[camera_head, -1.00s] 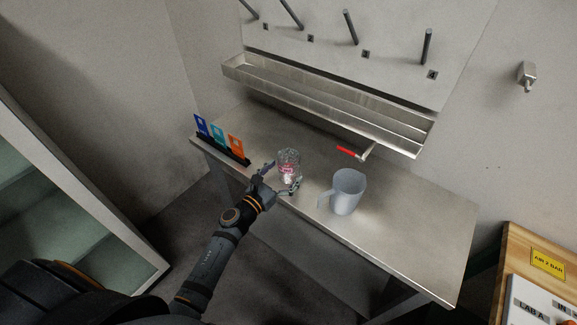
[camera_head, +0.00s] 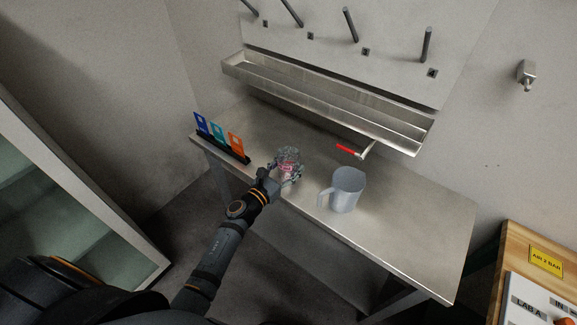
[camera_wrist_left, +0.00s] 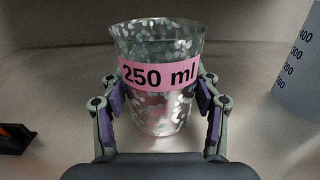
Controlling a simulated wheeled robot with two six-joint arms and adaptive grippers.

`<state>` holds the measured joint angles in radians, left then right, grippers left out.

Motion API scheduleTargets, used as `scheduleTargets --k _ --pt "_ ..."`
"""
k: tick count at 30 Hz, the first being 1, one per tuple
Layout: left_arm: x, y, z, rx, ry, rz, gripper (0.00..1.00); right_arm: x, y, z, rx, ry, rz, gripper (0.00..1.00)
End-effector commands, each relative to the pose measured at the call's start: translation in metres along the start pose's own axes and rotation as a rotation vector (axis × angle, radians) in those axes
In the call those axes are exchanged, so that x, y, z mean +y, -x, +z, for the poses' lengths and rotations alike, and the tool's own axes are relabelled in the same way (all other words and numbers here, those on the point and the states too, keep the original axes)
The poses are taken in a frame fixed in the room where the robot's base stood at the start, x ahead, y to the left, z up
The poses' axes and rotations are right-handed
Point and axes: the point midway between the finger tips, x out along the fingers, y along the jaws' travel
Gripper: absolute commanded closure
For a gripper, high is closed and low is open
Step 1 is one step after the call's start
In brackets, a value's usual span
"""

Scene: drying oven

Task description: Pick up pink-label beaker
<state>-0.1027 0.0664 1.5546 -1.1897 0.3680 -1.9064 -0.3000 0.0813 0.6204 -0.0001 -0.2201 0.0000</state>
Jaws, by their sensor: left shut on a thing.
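The pink-label beaker (camera_head: 288,158) is a small clear glass on the steel bench (camera_head: 415,235), near its front edge. In the left wrist view the beaker (camera_wrist_left: 160,100) stands upright, with a pink band reading "250 ml". My left gripper (camera_head: 284,174) is shut on the beaker, and in the left wrist view its fingers (camera_wrist_left: 162,100) press on both sides of the glass. The fingers hide part of the beaker in the head view. My right gripper is out of view.
A grey jug (camera_head: 347,190) stands close by on the right. A rack of coloured cards (camera_head: 222,148) sits at left. A wooden board (camera_head: 545,240) is at far right.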

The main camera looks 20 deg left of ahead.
Motion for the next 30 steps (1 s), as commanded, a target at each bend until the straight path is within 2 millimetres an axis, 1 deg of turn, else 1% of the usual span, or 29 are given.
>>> scheduleTargets --k 8,13,17,20,30 --pt "0.000 0.000 0.006 -0.002 -0.001 -0.001 0.76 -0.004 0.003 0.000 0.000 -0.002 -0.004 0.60" --pt "0.000 0.000 0.018 -0.002 -0.001 -0.001 0.76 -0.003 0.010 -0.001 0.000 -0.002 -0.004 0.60" --pt "0.000 0.000 0.034 -0.002 -0.002 -0.001 0.76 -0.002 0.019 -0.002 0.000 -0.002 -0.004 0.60" --pt "-0.001 0.009 0.043 0.000 -0.002 0.000 0.76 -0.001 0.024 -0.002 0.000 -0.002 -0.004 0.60" --pt "-0.007 0.045 0.087 0.000 -0.002 0.000 0.76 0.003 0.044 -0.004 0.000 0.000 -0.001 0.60"
